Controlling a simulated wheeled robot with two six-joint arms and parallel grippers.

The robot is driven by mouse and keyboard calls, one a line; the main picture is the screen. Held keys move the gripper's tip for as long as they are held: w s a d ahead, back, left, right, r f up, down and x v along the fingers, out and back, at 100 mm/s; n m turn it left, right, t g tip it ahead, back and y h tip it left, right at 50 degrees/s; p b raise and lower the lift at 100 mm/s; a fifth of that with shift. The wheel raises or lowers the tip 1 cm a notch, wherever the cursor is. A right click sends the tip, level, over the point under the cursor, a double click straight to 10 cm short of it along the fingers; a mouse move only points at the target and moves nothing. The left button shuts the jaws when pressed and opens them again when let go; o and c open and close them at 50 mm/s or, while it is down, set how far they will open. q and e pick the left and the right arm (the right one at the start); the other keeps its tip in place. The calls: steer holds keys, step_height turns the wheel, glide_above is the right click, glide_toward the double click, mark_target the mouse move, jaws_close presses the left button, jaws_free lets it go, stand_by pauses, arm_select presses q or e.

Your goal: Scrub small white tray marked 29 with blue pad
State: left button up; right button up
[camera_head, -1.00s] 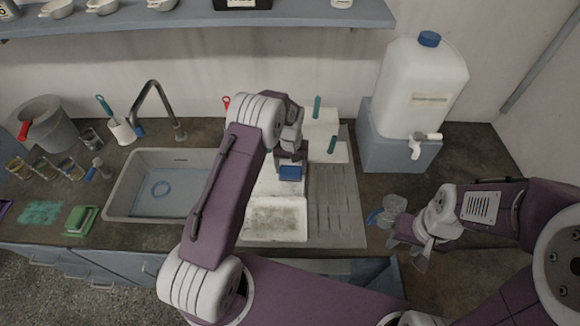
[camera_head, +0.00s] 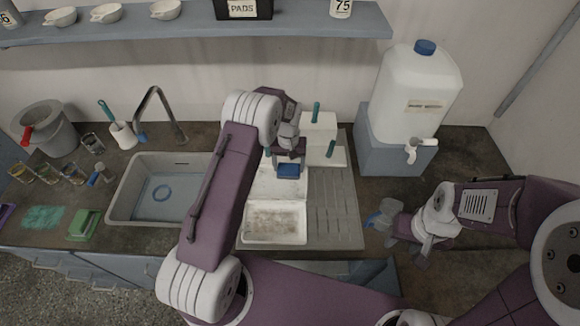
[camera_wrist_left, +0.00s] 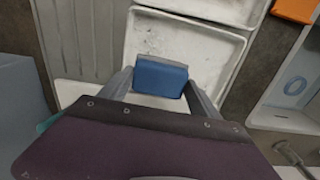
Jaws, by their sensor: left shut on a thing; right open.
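My left gripper (camera_head: 287,162) is shut on a blue pad (camera_head: 288,171). The left wrist view also shows the pad (camera_wrist_left: 161,77) between the two fingers, over a white tray (camera_wrist_left: 184,48). Whether the pad touches the tray is unclear. A small white tray with a brown-stained floor (camera_head: 275,221) lies in front of the pad on the grey drainboard. Other white trays are partly hidden behind my left arm. No number 29 is readable on any tray. My right gripper (camera_head: 388,221) is open at the right, above the counter, apart from the trays.
A sink (camera_head: 160,190) with a blue ring inside lies left of the drainboard. Brushes with teal handles (camera_head: 316,112) rise behind the trays. A green sponge block (camera_head: 83,224) sits at the left.

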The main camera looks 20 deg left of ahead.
arm_select(q)
steer(key=r+p, duration=0.1)
steer(key=d+r, duration=0.1)
steer(key=r, duration=0.1)
steer(key=shift+w+p, duration=0.2)
steer(key=shift+p, duration=0.2)
steer(key=shift+r, duration=0.2)
steer(key=shift+s+a+r+p, duration=0.1)
steer(key=shift+a+r+p, duration=0.05)
steer(key=shift+a+p, duration=0.15)
arm_select(e)
steer(key=r, duration=0.2)
steer(key=shift+w+d+r, duration=0.2)
steer(key=shift+d+r, duration=0.15)
steer(key=shift+d, duration=0.05)
arm_select(q)
steer(key=shift+d, duration=0.15)
arm_select(e)
steer(key=shift+d, duration=0.15)
